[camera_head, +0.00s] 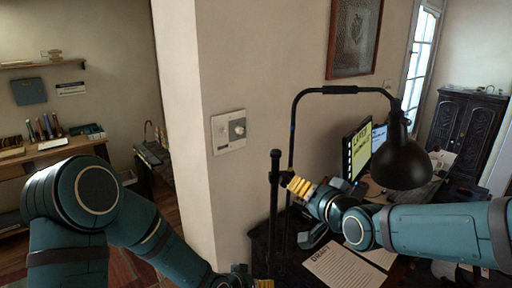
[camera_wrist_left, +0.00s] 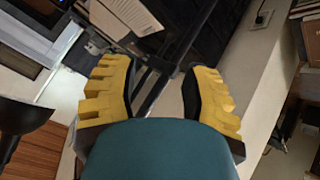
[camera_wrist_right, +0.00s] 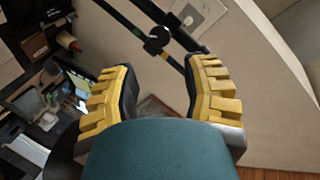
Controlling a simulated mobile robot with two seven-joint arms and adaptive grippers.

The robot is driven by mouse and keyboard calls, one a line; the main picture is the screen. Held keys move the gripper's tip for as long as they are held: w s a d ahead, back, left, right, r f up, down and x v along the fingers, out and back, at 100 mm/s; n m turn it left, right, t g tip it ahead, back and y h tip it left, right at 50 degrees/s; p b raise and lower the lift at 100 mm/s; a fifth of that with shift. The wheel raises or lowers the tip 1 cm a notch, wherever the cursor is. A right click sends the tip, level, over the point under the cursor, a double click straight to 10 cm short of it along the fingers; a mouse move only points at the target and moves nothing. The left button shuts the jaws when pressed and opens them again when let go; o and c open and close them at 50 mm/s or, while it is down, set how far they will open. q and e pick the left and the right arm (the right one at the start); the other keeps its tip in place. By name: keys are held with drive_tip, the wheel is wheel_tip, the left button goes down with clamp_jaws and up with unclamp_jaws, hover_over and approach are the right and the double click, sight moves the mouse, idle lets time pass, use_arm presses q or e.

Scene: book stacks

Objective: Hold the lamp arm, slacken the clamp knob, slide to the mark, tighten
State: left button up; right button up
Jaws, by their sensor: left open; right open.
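The black desk lamp has an arched lamp arm (camera_head: 292,125) and a dark shade (camera_head: 402,163) hanging at the right. An upright black post (camera_head: 275,195) stands beside the arm's lower end. My right gripper (camera_head: 301,187) is open close to the right of the post and arm. In the right wrist view, two dark rods and a round black clamp knob (camera_wrist_right: 154,46) lie just beyond its open fingertips (camera_wrist_right: 163,68). My left gripper (camera_head: 263,283) shows only in part at the bottom edge. In the left wrist view it is open (camera_wrist_left: 155,72), with a dark post beyond its fingers.
A wall plate with a dial (camera_head: 229,131) is on the wall corner left of the lamp. Papers (camera_head: 342,267), a monitor (camera_head: 358,153) and a keyboard lie or stand on the desk at the right. A shelf table with books (camera_head: 48,128) stands far left.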

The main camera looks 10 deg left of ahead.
use_arm(q)
drive_tip(key=w+a+r+m+t+h, duration=0.15)
drive_tip(key=w+r, duration=0.25)
drive_tip(key=r, duration=0.5)
drive_tip(key=w+r+m+t, duration=0.1)
drive_tip(key=w+r+t, duration=0.2)
drive_tip(key=r, duration=0.6)
wheel_tip(320, 180, up, 21)
drive_tip(key=m+t+h, duration=0.2)
drive_tip(key=m+h, duration=0.2)
drive_tip(key=m, duration=0.1)
drive_tip(key=x, duration=1.2)
drive_tip(key=shift+w, duration=0.45)
drive_tip(key=shift+a, duration=0.1)
drive_tip(key=shift+c, duration=0.3)
clamp_jaws()
